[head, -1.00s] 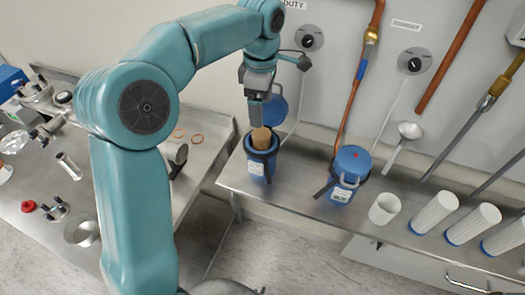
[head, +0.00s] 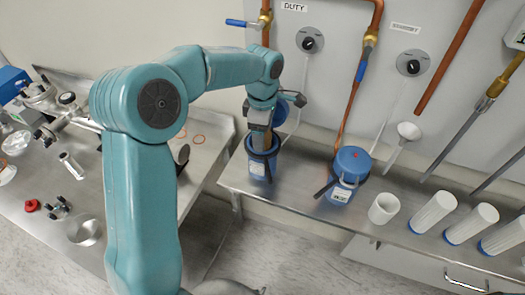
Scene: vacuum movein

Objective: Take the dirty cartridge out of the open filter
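The open filter (head: 258,165), a blue housing with a white label, stands at the left end of the right-hand steel bench. Its round blue lid (head: 281,112) is swung up behind it. My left gripper (head: 262,138) points down at the filter's mouth, with its fingertips at or just inside the rim. The dirty cartridge is almost wholly hidden by the gripper and the housing. I cannot tell whether the fingers are closed on it. My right gripper is not in view.
A closed blue filter (head: 349,175) stands to the right, then a white cup (head: 384,208) and several white cartridges (head: 433,213). Pipes and a funnel (head: 409,131) are along the back wall. The left bench (head: 40,175) holds fittings. A gap with floor separates the benches.

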